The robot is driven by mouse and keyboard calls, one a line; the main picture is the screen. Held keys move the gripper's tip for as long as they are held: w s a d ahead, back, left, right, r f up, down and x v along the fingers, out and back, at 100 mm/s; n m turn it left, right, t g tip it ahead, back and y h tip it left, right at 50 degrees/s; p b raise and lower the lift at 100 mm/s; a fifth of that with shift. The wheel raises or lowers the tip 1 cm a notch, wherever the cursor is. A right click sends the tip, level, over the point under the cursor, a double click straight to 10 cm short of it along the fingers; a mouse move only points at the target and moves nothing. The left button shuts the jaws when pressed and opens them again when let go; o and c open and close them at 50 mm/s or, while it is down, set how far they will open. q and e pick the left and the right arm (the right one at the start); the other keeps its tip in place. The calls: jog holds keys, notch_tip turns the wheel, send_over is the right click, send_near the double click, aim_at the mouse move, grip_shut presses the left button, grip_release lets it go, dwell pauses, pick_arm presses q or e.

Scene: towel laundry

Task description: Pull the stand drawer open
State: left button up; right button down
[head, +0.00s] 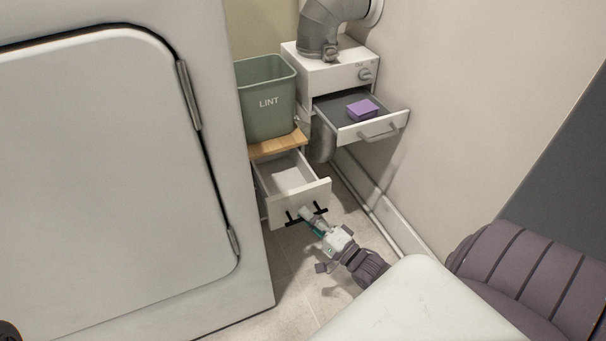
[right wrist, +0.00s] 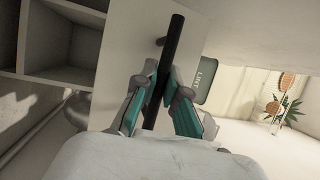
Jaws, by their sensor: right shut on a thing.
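The stand drawer (head: 300,203) is pulled out from the small wooden-topped stand (head: 278,145), and its pale interior shows in the head view. Its front carries a black bar handle (head: 320,211). My right gripper (head: 307,215) is at the handle, its fingers closed around the bar. In the right wrist view the black handle (right wrist: 174,50) runs between the two teal fingers (right wrist: 160,95), with the pale drawer front (right wrist: 130,50) behind it. My left gripper is not in either view.
A green LINT bin (head: 268,100) stands on the stand. A large white machine (head: 120,180) is at left. Floor (head: 290,275) shows before the stand.

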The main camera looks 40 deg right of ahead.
dwell(0.3)
jog(key=c, duration=1.2)
grip_release()
jog(key=shift+s, duration=0.15)
jog(key=v, duration=1.2)
jog(key=shift+f, duration=0.1)
